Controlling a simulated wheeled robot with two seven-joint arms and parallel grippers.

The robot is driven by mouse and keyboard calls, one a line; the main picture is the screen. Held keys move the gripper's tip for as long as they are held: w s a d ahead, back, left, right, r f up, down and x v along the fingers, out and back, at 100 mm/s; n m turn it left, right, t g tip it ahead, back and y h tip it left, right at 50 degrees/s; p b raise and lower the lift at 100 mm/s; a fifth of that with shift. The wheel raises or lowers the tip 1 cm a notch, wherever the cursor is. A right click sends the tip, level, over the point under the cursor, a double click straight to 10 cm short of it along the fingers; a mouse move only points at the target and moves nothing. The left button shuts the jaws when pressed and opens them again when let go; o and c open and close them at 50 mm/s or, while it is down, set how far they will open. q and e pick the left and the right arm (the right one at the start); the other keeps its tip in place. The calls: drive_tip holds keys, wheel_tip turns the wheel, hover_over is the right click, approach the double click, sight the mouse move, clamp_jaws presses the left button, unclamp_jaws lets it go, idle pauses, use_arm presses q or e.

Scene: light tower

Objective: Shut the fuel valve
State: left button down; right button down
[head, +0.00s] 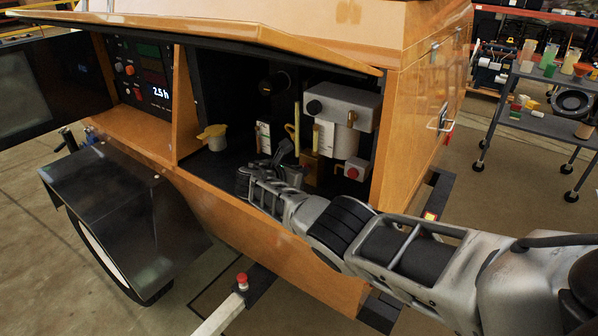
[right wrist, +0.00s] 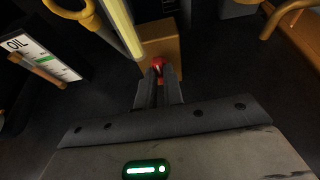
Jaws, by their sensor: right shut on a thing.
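My right gripper (head: 285,150) reaches into the open compartment of the orange light tower (head: 230,215). In the right wrist view its two fingers (right wrist: 158,84) are shut on a small red handle (right wrist: 158,64), which looks like the fuel valve's handle. The handle sits in front of a tan block (right wrist: 162,45) on the compartment's dark floor. Most of the handle is hidden between the fingertips, so its exact turn cannot be told. In the head view the handle is hidden by my gripper. My left gripper is not in view.
An OIL gauge card (right wrist: 38,55) and a yellow tube (right wrist: 122,28) stand left of my fingers. A grey engine box (head: 342,105) and red button (head: 352,173) are to the right. A yellow-capped filler (head: 214,136) stands left. The raised orange lid (head: 200,32) overhangs the compartment.

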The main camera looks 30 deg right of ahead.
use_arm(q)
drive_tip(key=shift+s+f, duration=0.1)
use_arm(e)
drive_tip(key=c, duration=1.6)
unclamp_jaws()
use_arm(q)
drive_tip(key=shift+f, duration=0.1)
use_arm(e)
drive_tip(key=shift+o, duration=0.4)
